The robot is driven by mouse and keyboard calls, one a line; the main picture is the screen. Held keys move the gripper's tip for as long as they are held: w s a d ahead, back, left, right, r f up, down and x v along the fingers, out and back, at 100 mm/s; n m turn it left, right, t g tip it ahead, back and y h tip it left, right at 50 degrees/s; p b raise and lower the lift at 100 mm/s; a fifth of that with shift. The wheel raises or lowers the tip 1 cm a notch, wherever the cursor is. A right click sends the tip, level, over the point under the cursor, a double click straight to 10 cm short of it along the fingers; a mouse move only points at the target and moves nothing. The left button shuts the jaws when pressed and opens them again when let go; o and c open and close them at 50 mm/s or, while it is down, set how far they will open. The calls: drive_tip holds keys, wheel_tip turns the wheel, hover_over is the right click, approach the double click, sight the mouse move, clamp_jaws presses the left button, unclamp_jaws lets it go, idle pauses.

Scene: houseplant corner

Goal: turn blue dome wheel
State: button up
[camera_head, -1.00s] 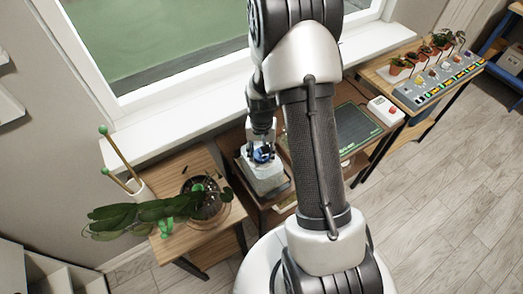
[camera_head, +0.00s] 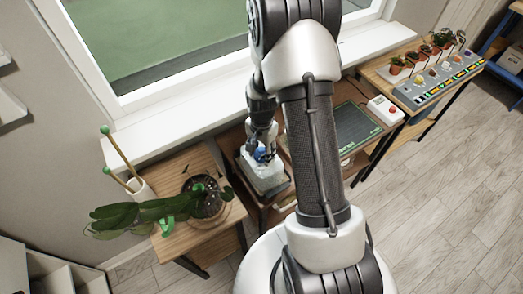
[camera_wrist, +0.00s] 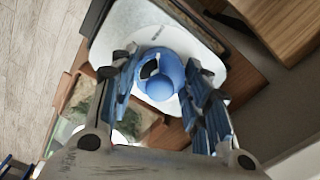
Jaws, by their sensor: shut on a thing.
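The blue dome wheel (camera_head: 261,155) sits on top of a white housing (camera_head: 264,178) on the low wooden stand. In the wrist view the blue wheel (camera_wrist: 161,80) shows as a round dome with a knob and a dark opening, on the white base (camera_wrist: 130,22). My gripper (camera_wrist: 157,70) has one finger on each side of the wheel and is shut on it. In the head view my gripper (camera_head: 263,143) comes down on the wheel from above and partly covers it.
A potted plant (camera_head: 205,197) with long green leaves stands on the wooden table to the left, beside a white pot of green-tipped sticks (camera_head: 139,188). A green mat (camera_head: 358,128) and a white box with a red button (camera_head: 386,110) lie to the right. A window sill runs behind.

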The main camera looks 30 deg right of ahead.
sight(261, 149)
idle(0.3)
drive_tip(key=o, duration=1.1)
drive_tip(key=shift+c, duration=0.2)
drive_tip(key=shift+r, duration=0.15)
wheel_tip(261, 149, up, 12)
